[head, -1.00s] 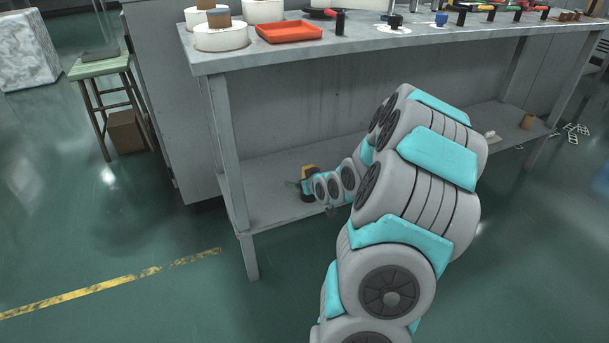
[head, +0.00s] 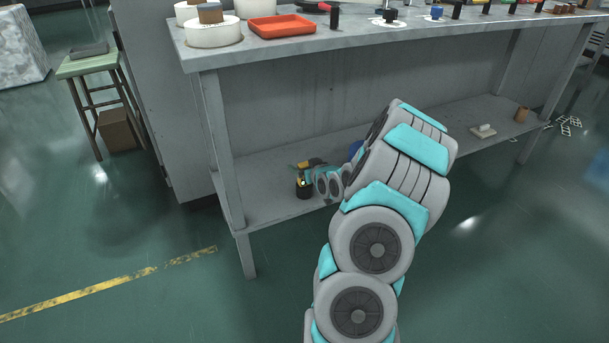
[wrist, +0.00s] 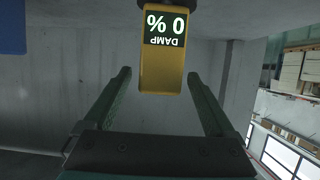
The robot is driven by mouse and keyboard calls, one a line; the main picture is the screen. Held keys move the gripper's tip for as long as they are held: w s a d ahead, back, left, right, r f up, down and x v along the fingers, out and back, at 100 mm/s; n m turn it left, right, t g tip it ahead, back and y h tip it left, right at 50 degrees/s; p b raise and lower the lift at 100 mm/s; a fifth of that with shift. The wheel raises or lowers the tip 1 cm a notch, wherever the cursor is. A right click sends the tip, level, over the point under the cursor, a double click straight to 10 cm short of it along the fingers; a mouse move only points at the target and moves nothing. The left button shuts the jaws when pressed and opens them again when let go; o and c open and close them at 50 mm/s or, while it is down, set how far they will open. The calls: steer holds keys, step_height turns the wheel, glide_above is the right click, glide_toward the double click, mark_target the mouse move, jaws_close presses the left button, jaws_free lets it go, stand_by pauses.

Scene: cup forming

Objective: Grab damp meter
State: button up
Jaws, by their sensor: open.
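The damp meter (wrist: 163,62) is a yellow block with a dark screen reading "0 %" and "DAMP", upside down in the wrist view. Its dark end runs off the top edge there. My gripper (wrist: 158,76) is open, with one green finger on each side of the meter and a visible gap on both sides. In the head view a small yellow part (head: 305,163) shows beside my gripper, above a dark piece on the bench's lower shelf (head: 262,208). My arm partly hides that area.
A blue thing (head: 356,148) stands on the shelf behind my arm, partly hidden. A bench leg (head: 222,150) rises left of my gripper, and the benchtop (head: 290,45) overhangs the shelf. A pale block (head: 483,131) and a brown cylinder (head: 521,115) sit farther right.

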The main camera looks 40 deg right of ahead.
steer(key=shift+x, duration=1.4)
jaws_close()
